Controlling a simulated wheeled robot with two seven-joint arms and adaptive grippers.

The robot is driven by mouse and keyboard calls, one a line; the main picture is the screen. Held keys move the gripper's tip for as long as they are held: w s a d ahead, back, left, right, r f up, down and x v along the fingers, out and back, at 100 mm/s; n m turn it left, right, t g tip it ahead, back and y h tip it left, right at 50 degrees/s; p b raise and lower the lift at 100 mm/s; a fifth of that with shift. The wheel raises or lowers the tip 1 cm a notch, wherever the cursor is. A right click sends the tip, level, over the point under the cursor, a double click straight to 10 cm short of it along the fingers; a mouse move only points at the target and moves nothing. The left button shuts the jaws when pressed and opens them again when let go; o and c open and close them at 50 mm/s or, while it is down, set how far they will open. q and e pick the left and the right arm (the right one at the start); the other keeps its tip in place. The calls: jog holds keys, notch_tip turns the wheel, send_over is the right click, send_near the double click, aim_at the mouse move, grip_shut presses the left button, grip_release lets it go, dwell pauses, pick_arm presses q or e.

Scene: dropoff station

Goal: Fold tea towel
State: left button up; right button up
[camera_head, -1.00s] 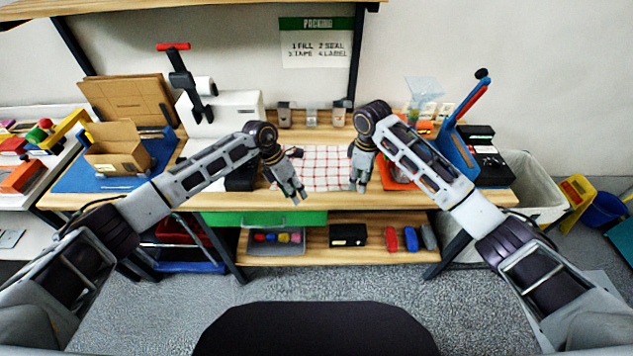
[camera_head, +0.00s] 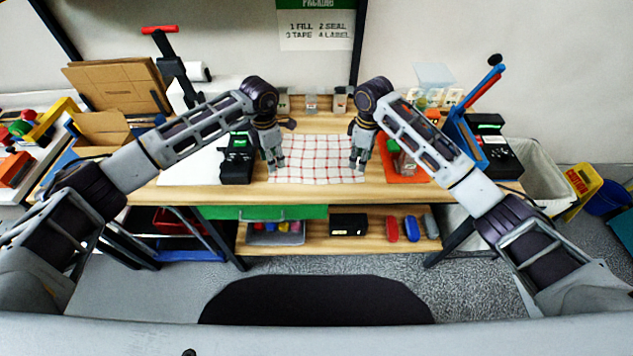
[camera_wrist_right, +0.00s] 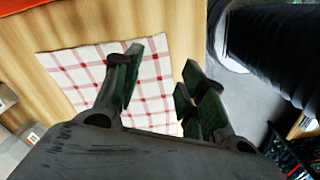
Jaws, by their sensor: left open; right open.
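The tea towel (camera_head: 315,158) is white with a red check and lies spread flat on the wooden bench in the head view. It also shows in the right wrist view (camera_wrist_right: 82,72), beneath the fingers. My left gripper (camera_head: 275,168) is open and empty at the towel's left edge. My right gripper (camera_head: 358,165) is open and empty at the towel's right edge. In the right wrist view its parted green-padded fingers (camera_wrist_right: 160,95) are over the towel and the bench beside it. Whether either gripper touches the cloth, I cannot tell.
A black device (camera_head: 237,160) stands just left of the towel. An orange mat (camera_head: 408,172) with small items lies to the right. Dispensers (camera_head: 311,102) stand behind. A blue and red upright tool (camera_head: 470,115) is at the right. The bench's front edge (camera_head: 300,194) is close to the towel.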

aim_at(275, 180)
pick_arm(q)
jog(key=shift+f, duration=4.05)
pick_arm(e)
jog(key=shift+f, duration=4)
pick_arm(q)
jog(key=shift+f, duration=0.2)
pick_arm(e)
jog(key=shift+f, duration=0.2)
pick_arm(q)
jog(key=shift+c, duration=0.2)
pick_arm(e)
jog(key=shift+c, duration=0.2)
pick_arm(q)
jog(key=shift+s+f, duration=0.1)
jog(key=c, duration=0.9)
pick_arm(e)
jog(key=shift+s+f, duration=0.1)
jog(key=c, duration=0.9)
pick_arm(q)
jog(key=shift+a, duration=0.1)
grip_shut()
pick_arm(e)
jog(key=shift+d, duration=0.1)
grip_shut()
pick_arm(q)
jog(key=shift+a+f, duration=0.1)
jog(key=shift+r, duration=0.2)
pick_arm(e)
jog(key=shift+d, duration=0.1)
